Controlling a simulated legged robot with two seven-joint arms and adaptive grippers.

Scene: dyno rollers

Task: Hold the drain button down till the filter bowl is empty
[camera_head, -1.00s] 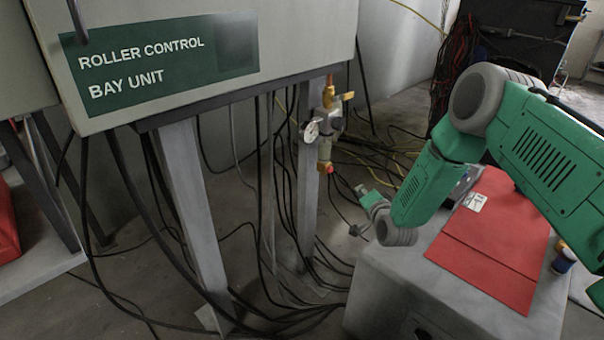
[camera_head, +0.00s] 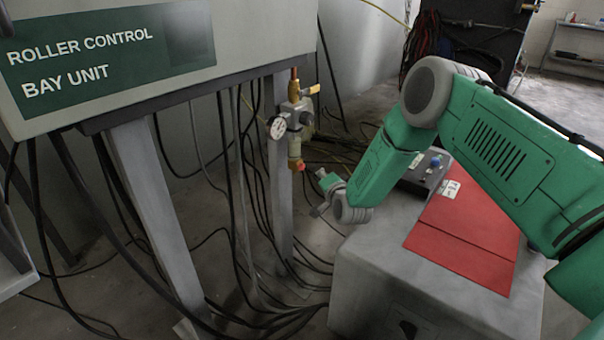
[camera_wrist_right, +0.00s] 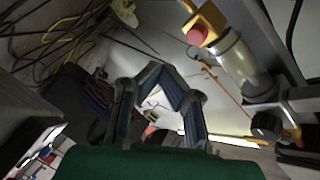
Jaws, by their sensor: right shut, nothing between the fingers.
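The red drain button (camera_head: 300,166) sits at the lower end of the filter unit on the grey post; it also shows in the right wrist view (camera_wrist_right: 197,34). The filter bowl (camera_head: 295,147) is just above it and appears as a pale cylinder in the wrist view (camera_wrist_right: 243,65); whether it holds liquid is too small to tell. My right gripper (camera_head: 318,209) is just right of and below the button, apart from it. Its fingers (camera_wrist_right: 163,76) are shut and empty in the wrist view. My left gripper is not in view.
A pressure gauge (camera_head: 278,127) and a yellow-handled valve (camera_head: 311,90) are mounted on the filter line. Black cables (camera_head: 225,200) hang around the post. A grey cabinet (camera_head: 370,280) bearing a red folder (camera_head: 465,235) stands below my right arm.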

